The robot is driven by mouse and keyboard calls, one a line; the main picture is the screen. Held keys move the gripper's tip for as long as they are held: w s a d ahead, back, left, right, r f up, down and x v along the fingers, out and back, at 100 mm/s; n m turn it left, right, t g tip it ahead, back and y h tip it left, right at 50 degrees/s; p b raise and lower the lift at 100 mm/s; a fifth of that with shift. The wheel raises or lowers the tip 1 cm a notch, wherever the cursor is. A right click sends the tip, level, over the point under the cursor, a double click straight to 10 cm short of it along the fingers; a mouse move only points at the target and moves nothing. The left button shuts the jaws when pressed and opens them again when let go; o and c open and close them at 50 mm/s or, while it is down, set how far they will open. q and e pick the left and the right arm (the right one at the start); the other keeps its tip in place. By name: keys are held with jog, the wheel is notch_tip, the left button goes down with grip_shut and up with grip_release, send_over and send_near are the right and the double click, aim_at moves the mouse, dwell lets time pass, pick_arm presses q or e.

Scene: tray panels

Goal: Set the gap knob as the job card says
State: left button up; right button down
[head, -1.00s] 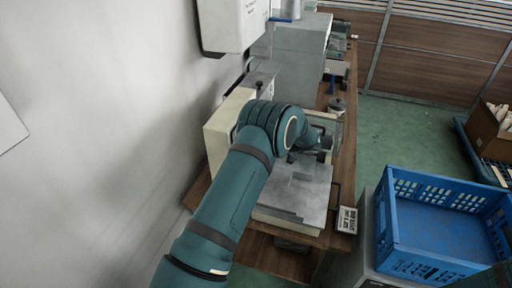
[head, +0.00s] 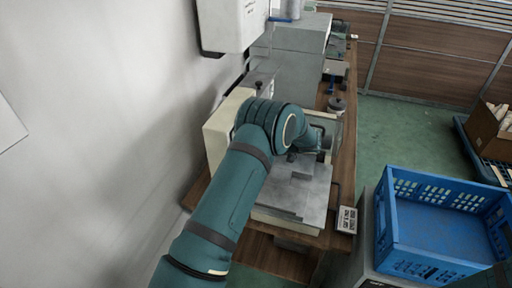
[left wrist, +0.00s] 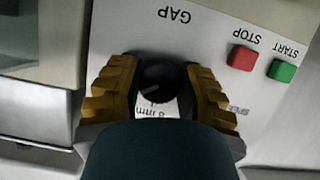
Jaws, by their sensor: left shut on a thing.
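The black gap knob (left wrist: 160,78) is in the left wrist view, by the upside-down word GAP on a pale panel (left wrist: 215,30). A short white mark on it points toward the picture's lower left. Upside-down lettering that looks like "8 mm" shows just below it, partly covered by my wrist. My left gripper (left wrist: 161,88) has its yellow fingers on both sides of the knob and is shut on it. In the head view my arm hides the knob. My right gripper is not in view.
A red STOP button (left wrist: 242,57) and a green START button (left wrist: 282,69) sit right of the knob. A blue crate (head: 400,265) stands right of the bench. A white wall box (head: 230,25) hangs above. Green floor (head: 385,140) is clear beyond the bench.

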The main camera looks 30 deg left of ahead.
pick_arm(q)
jog(key=shift+a+f+n+t+b, duration=0.1)
jog(key=shift+n+t+b, duration=0.55)
jog(key=shift+n, duration=0.45)
jog(key=n+t+y+b, duration=0.1)
jog(key=n+b, duration=0.1)
jog(key=shift+f+n+t, duration=0.1)
jog(key=shift+n+t, duration=0.15)
jog(key=shift+n, duration=0.05)
jog(key=n+t+y+b, duration=0.1)
jog(key=n+b, duration=0.1)
jog(key=b, duration=0.1)
jog(key=n+t+y+b, duration=0.1)
jog(key=n+b, duration=0.2)
jog(key=b, duration=0.1)
jog(key=shift+n+b, duration=0.3)
jog(key=shift+b, duration=0.15)
jog(key=shift+r+n+t+y+b, duration=0.25)
jog(key=shift+n+y+b, duration=0.35)
jog(key=shift+n, duration=0.6)
jog(key=n+y, duration=0.2)
jog(key=n, duration=0.4)
jog(key=shift+r, duration=0.1)
jog(key=shift+y, duration=0.3)
jog(key=o, duration=1.2)
jog(key=shift+a, duration=0.1)
